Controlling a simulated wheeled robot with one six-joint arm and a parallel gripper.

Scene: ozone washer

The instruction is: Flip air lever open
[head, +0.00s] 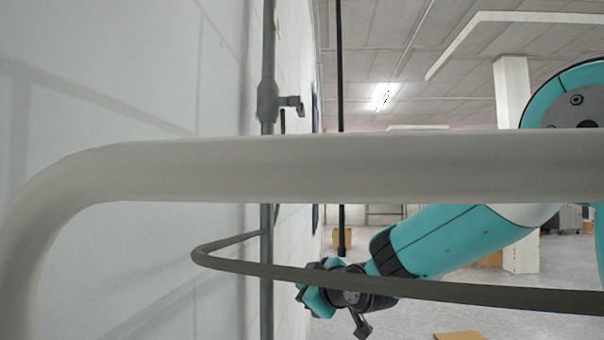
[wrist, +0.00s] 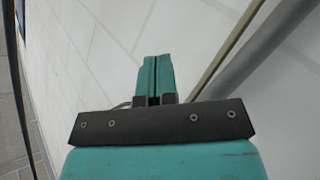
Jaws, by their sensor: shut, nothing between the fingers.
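A grey vertical pipe runs along the white wall in the head view, with a valve body (head: 267,102) on it. A short dark lever (head: 292,103) sticks out to the right of this valve, near the top of the picture. I take it for the air lever, but I cannot tell its setting. My gripper (head: 306,298) is low in the head view, well below the lever and partly hidden by a thin dark rail. In the wrist view, my gripper's teal fingers (wrist: 157,80) are shut together and empty. The lever does not show in the wrist view.
A thick pale rail (head: 330,172) crosses the head view in front of the pipe. A thin dark rail (head: 420,287) curves out below it. In the wrist view, a grey pipe (wrist: 262,48) runs diagonally to the right of the fingers, beside the wall (wrist: 95,65).

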